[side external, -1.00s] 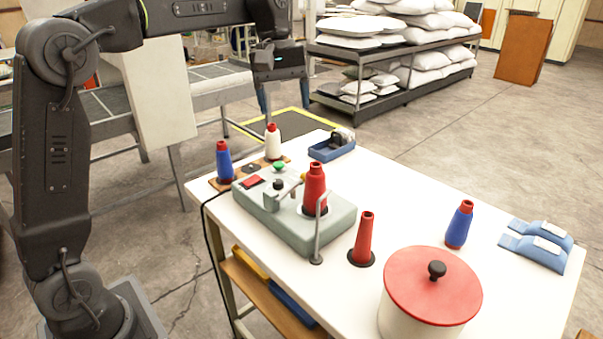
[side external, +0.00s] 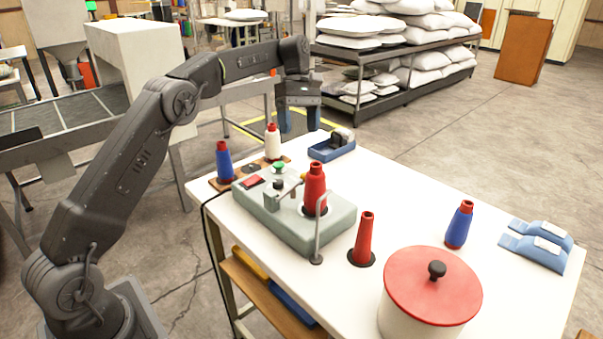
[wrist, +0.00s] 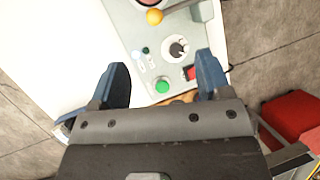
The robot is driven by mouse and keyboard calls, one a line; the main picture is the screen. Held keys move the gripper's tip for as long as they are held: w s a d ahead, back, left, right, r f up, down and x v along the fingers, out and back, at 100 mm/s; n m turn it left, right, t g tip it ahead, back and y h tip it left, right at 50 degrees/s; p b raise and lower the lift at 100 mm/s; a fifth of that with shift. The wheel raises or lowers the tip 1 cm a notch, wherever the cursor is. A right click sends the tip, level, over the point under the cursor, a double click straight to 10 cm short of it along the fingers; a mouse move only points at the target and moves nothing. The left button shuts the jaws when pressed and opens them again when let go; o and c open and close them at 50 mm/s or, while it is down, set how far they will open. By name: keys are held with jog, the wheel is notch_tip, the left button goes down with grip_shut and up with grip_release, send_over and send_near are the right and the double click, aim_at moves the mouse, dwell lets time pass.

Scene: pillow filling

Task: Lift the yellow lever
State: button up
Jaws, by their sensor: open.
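The yellow lever shows as a yellow ball knob (wrist: 154,16) on a thin arm at the top of the wrist view. In the side view its small yellow end (side external: 303,176) is partly hidden behind the red cone on the grey-green machine (side external: 280,232). My gripper (side external: 299,120) is open and empty, pointing down above the table's back edge, behind and above the machine. In the wrist view my gripper (wrist: 162,72) has its blue fingers spread apart, with the knob beyond the fingertips and not touched.
A green button (wrist: 162,87) and black dial (wrist: 177,47) sit on the machine. A red cone (side external: 315,190) stands on it. White (side external: 272,143) and blue (side external: 223,163) cones and a blue tray (side external: 332,150) are near the table's back. A red-lidded pot (side external: 432,283) stands at the front.

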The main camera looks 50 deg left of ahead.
aim_at(302, 174)
jog(key=x, duration=1.1)
jog(key=shift+s+d+f, duration=0.1)
jog(key=shift+d+f, duration=0.05)
jog(key=shift+f, duration=0.15)
jog(key=c, duration=1.3)
